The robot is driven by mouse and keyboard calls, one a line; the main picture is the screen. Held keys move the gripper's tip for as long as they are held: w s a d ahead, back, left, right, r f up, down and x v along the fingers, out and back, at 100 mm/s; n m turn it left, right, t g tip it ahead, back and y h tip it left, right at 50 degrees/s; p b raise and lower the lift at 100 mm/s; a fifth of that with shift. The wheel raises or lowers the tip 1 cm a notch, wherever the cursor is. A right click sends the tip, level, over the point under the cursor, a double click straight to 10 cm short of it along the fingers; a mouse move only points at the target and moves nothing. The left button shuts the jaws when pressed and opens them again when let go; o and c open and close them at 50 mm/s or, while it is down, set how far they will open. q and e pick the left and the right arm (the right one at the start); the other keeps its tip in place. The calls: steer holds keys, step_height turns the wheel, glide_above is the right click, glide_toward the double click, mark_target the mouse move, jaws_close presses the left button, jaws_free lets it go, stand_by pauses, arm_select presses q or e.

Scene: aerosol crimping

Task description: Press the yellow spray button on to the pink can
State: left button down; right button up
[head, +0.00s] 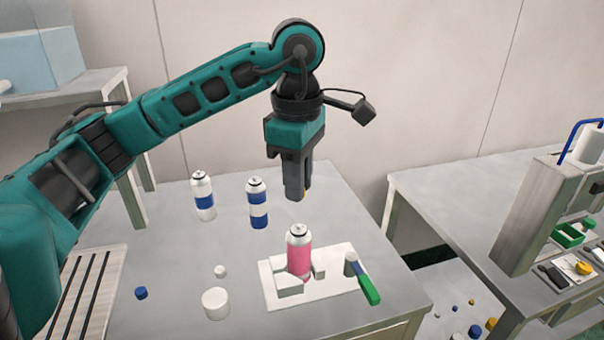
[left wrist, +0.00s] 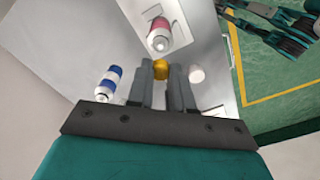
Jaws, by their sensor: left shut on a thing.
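The pink can (head: 299,258) stands upright on a white base plate (head: 335,286), between small white blocks, with its metal top and stem bare. It also shows in the left wrist view (left wrist: 160,36). My left gripper (head: 299,193) points down above the can and a little behind it in the head view. It is shut on the yellow spray button (left wrist: 160,69), of which only a small bit shows at the fingertips in the head view (head: 302,198). The button is apart from the can. My right gripper is not in view.
Two blue-and-white cans (head: 204,200) (head: 257,207) stand behind the pink can. A green-handled tool (head: 369,288) lies at the plate's right. White cylinders (head: 215,303) and a blue cap (head: 141,293) are at the front left. A second table (head: 440,200) stands at the right.

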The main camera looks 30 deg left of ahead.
arm_select(q)
steer(key=b, duration=0.3)
glide_above(299, 228)
step_height(299, 228, down, 4)
steer(key=shift+f, duration=0.1)
steer(key=shift+f+b, duration=0.5)
steer(key=shift+f, duration=0.3)
stand_by(0.9)
stand_by(0.3)
steer(key=shift+c, duration=1.9)
jaws_free()
steer(key=shift+r, duration=0.15)
steer(key=shift+r+p, duration=2.4)
steer(key=shift+r, duration=1.05)
